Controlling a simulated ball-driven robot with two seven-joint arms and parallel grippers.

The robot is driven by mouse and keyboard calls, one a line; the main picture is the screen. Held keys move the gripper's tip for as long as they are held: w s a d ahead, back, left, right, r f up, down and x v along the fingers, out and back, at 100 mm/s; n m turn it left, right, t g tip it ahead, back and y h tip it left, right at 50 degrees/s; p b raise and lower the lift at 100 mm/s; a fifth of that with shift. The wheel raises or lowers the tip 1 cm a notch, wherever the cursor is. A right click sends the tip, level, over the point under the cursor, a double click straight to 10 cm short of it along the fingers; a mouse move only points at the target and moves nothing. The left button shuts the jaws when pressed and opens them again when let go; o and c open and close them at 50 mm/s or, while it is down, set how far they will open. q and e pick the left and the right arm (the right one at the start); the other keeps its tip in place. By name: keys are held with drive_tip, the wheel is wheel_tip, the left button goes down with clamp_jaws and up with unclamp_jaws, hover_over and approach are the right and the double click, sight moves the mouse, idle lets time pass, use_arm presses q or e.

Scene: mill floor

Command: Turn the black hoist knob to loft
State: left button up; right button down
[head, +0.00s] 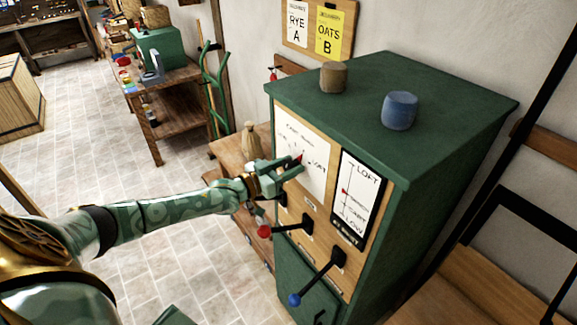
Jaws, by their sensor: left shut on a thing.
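The green cabinet (440,130) has a wooden front with a white dial sheet (312,133). My left gripper (290,168) reaches in from the left and is shut on the black hoist knob (299,158) on this sheet. The fingers hide most of the knob; a small dark and red tip shows at the fingertips. The word LOFT stands just right of the fingers on the sheet. A black-framed gauge (359,199) to the right reads LOFT at top and LOW at bottom, with a red marker between. My right gripper is not in view.
Below the dial are a red-ended lever (265,231) and a blue-ended lever (294,299). A brown weight (333,77) and a blue weight (399,110) stand on the cabinet top. A tied sack (250,140) stands behind my gripper.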

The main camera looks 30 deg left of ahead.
use_arm(q)
drive_tip(key=m, duration=0.3)
drive_tip(key=shift+m, duration=1.9)
drive_tip(key=o, duration=1)
drive_tip(key=shift+c, duration=0.2)
drive_tip(key=shift+s+a, duration=0.1)
drive_tip(key=shift+s, duration=0.1)
drive_tip(key=v, duration=1.6)
